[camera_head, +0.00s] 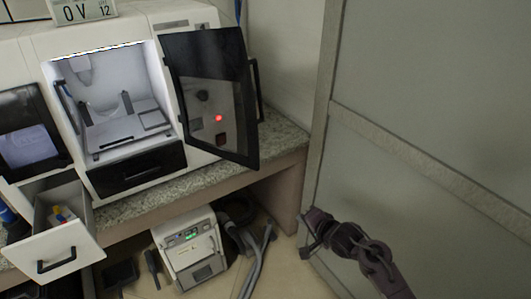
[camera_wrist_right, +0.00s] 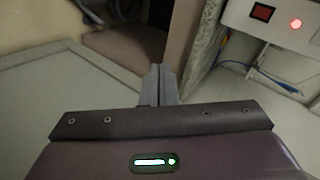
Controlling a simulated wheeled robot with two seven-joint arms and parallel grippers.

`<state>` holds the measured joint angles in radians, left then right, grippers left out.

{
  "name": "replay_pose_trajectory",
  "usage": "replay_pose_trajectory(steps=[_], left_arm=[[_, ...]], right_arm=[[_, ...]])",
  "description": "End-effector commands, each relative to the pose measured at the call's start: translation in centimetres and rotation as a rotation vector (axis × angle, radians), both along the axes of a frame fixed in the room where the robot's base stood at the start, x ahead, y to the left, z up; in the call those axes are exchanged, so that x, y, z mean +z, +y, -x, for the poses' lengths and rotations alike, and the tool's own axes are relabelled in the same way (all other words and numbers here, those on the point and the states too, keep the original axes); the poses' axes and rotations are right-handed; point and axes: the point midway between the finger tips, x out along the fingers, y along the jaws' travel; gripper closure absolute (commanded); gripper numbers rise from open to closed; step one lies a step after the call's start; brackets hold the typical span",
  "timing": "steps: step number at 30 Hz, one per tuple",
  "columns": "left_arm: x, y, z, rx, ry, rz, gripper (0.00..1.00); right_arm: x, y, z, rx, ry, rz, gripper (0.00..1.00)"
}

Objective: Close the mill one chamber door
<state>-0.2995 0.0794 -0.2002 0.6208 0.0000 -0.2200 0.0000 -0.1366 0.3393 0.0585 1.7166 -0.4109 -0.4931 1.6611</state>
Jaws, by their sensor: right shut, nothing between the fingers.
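The white mill (camera_head: 205,25) stands on a stone-topped counter. Its chamber (camera_head: 105,85) is lit and open at the front. The chamber door (camera_head: 205,75), a dark framed see-through panel, stands open, swung out to the right of the chamber. A black handle (camera_head: 255,90) shows along its far right side. My right gripper (camera_head: 305,252) is to the right of and below the door, well apart from it, in front of the grey panel. Its fingers are together and empty in the right wrist view (camera_wrist_right: 160,82). My left gripper is not in view.
An open drawer (camera_head: 62,245) with small coloured items sticks out at the lower left. A white vacuum unit (camera_head: 188,252) with a hose (camera_head: 255,262) stands under the counter (camera_head: 275,140). A tall grey panel (camera_head: 430,90) fills the right.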

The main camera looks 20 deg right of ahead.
Motion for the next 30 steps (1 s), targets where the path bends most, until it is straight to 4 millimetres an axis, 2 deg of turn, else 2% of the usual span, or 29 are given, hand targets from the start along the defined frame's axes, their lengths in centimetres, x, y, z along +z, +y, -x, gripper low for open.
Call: replay_pose_trajectory(steps=[1,3,4,6,9,10,13,17,20,30], left_arm=[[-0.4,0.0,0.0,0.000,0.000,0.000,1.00],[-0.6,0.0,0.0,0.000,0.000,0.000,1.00],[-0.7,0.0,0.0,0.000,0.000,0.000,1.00],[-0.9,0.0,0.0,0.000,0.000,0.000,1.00],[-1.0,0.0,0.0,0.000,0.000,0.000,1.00],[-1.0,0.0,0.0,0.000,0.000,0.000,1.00],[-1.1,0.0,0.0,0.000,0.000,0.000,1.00],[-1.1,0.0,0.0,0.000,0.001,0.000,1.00],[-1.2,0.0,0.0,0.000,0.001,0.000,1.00],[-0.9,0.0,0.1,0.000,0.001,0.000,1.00]], right_arm=[[4.9,0.3,-1.0,-0.024,-0.061,-0.065,1.00],[10.9,1.0,-1.4,-0.057,-0.123,-0.167,1.00],[13.3,1.4,-1.4,-0.067,-0.146,-0.207,1.00],[17.8,2.2,-0.9,-0.083,-0.189,-0.287,1.00],[22.3,3.3,0.2,-0.095,-0.230,-0.371,1.00],[23.2,3.5,0.4,-0.098,-0.238,-0.390,1.00],[25.1,4.1,1.0,-0.101,-0.254,-0.429,1.00],[25.4,4.4,0.5,-0.103,-0.255,-0.444,1.00],[25.1,4.7,-0.9,-0.103,-0.256,-0.444,1.00],[23.5,6.5,-7.8,-0.104,-0.256,-0.443,1.00]])
